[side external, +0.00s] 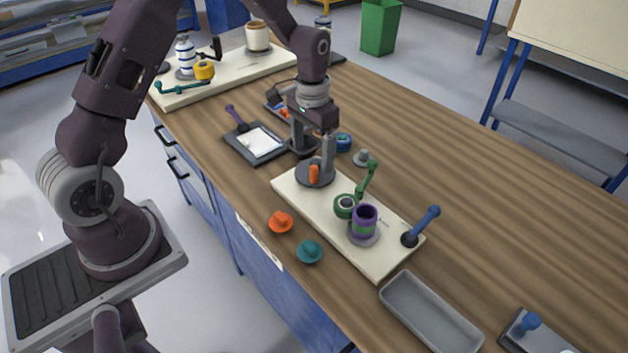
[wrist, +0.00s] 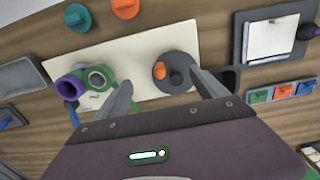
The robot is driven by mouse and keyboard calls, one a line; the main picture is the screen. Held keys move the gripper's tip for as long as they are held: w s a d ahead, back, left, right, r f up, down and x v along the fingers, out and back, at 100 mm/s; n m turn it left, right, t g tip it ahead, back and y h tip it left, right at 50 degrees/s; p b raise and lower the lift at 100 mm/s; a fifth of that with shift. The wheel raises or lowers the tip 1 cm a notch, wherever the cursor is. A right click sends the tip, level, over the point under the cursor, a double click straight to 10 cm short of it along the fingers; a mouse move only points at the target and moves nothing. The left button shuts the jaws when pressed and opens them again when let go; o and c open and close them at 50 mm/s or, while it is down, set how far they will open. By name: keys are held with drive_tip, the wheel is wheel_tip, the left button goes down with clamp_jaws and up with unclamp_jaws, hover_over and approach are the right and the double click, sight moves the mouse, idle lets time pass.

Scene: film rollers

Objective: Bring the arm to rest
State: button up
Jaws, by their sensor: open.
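My gripper (side external: 313,153) hangs over the back end of a cream board (side external: 292,190) on the wooden bench. Its two fingers are apart with nothing between them in the wrist view (wrist: 165,88). Below and close to them is a dark grey disc (wrist: 177,83) with an orange peg (wrist: 159,70). The peg also shows in the side view (side external: 314,175). Whether a fingertip touches the disc cannot be told. On the same board stand a purple and green roller (side external: 364,219), a green ring with a crank (side external: 345,206) and a blue-handled lever (side external: 425,223).
An orange knob (side external: 280,222) and a teal knob (side external: 309,251) lie beside the board. A grey tray (side external: 431,314) is at the front. A dark frame with a white sheet (side external: 258,142) lies behind. Another board (side external: 235,69) is at the far end.

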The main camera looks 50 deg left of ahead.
drive_tip(key=shift+r, duration=0.1)
drive_tip(key=s+d+r+t, duration=0.1)
drive_tip(key=s+d+r, duration=0.1)
drive_tip(key=s+r, duration=0.5)
drive_tip(key=s+d+r+t, duration=0.2)
drive_tip(key=s+d+r, duration=0.1)
drive_tip(key=r, duration=0.8)
drive_tip(key=s+d+r+t, duration=0.1)
drive_tip(key=s, duration=0.7)
drive_tip(key=s+d+r+t, duration=0.1)
drive_tip(key=s+r, duration=0.1)
drive_tip(key=s, duration=0.6)
drive_tip(key=shift+s+d+r+t, duration=0.15)
drive_tip(key=shift+d+r+t, duration=0.1)
drive_tip(key=shift+t, duration=0.05)
